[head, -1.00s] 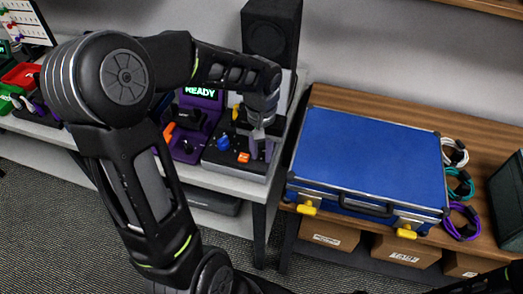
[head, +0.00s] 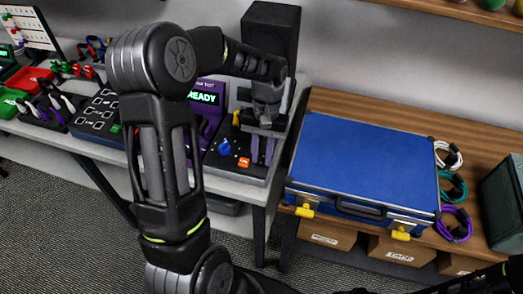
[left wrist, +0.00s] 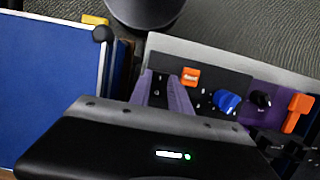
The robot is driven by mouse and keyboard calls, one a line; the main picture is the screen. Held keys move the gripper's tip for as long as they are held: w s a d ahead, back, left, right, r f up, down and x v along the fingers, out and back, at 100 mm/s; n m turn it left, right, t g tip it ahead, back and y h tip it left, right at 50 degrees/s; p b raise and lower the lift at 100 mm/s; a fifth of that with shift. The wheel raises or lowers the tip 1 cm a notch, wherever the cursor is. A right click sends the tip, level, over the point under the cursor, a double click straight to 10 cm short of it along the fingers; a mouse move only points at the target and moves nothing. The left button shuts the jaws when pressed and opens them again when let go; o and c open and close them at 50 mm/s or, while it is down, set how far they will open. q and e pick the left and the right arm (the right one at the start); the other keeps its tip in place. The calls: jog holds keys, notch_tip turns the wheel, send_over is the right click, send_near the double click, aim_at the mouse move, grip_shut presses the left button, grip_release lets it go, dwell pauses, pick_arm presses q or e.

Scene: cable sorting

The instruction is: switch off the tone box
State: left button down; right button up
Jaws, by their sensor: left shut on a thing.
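A low box with a black top panel, which I take to be the tone box (head: 213,160), sits at the right end of the grey bench. It has a blue knob (head: 224,147) and an orange switch (head: 243,162), which also show in the left wrist view as a blue knob (left wrist: 227,101) and an orange switch (left wrist: 190,76). My left gripper (head: 262,152) points down over the box's right part, right of the orange switch. Its fingers (left wrist: 164,92) are closed on a small dark part of the panel, mostly hidden between them. My right gripper is not visible.
A black speaker (head: 270,32) stands behind the box. A purple tester (head: 207,98) reading READY is to its left. A blue case (head: 360,155) with yellow latches lies on the wooden table to the right, close by. Coiled cables (head: 455,188) lie beyond the case.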

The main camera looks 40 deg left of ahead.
aim_at(264, 156)
pick_arm(q)
jog(key=c, duration=1.5)
grip_release()
jog(key=shift+w+a+r, duration=0.1)
jog(key=shift+w+r, duration=0.15)
jog(key=shift+r, duration=0.25)
jog(key=b+v, duration=0.1)
jog(key=v, duration=0.5)
jog(key=shift+r+b, duration=0.3)
jog(key=shift+r, duration=0.1)
